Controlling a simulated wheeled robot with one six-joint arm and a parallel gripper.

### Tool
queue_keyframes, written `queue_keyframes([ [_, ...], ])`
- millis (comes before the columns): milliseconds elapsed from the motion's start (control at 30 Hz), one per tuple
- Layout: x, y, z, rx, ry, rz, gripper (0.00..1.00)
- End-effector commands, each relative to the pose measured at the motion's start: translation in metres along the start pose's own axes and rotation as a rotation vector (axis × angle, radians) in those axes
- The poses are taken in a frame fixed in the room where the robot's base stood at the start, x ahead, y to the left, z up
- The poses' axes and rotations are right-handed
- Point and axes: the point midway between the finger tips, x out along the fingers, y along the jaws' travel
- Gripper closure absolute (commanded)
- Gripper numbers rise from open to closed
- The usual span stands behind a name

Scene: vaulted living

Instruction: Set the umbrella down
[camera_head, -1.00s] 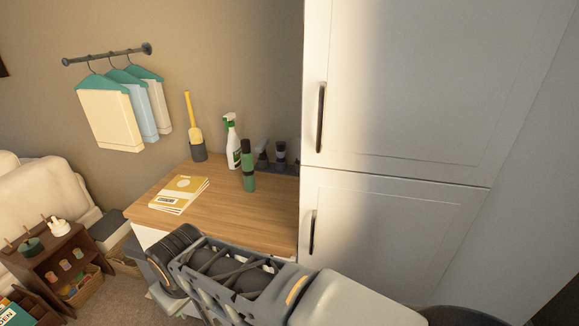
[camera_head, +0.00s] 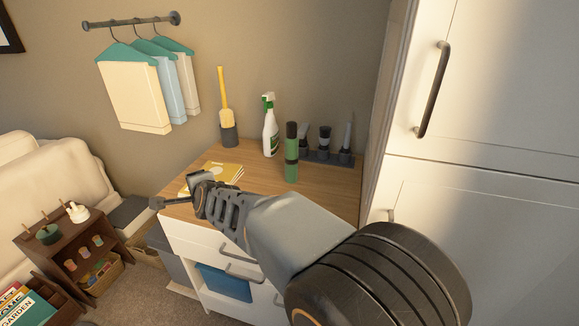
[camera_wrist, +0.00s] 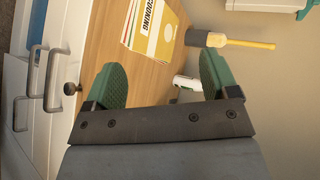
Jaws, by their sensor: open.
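A green cylinder with a dark top and a dark band (camera_head: 291,152), which looks like the folded umbrella, stands upright on the wooden cabinet top (camera_head: 325,190). Nothing holds it. My gripper (camera_head: 180,191) is over the front left part of the cabinet top, near the books and apart from the umbrella. In the wrist view, the green pads of my gripper (camera_wrist: 160,80) are wide apart with nothing gripped between them. I cannot make out the umbrella in the wrist view.
Yellow and white books (camera_head: 226,172) lie left on the top. A yellow-handled brush (camera_head: 227,115), a white spray bottle (camera_head: 270,130) and a dark rack of tools (camera_head: 325,150) stand at the back. A tall white cabinet (camera_head: 490,100) borders the right side.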

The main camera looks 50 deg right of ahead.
Motion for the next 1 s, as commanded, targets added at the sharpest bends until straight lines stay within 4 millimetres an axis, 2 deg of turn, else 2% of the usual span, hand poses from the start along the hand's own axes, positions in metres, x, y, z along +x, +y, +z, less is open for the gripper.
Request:
queue_keyframes([
  [33, 0.021, 0.003, -0.023, 0.208, 0.078, -0.082, 0.2],
  [133, 0.04, -0.006, -0.069, 0.61, 0.21, -0.281, 0.2],
  [300, 0.048, -0.001, -0.142, 1.129, 0.367, -0.641, 0.2],
  [400, 0.044, 0.008, -0.174, 1.328, 0.421, -0.835, 0.2],
  [500, 0.039, 0.017, -0.195, 1.457, 0.451, -0.994, 0.2],
  [700, 0.032, 0.026, -0.221, 1.574, 0.474, -1.176, 0.2],
  [1000, 0.05, 0.014, -0.268, 1.592, 0.477, -1.208, 0.2],
])
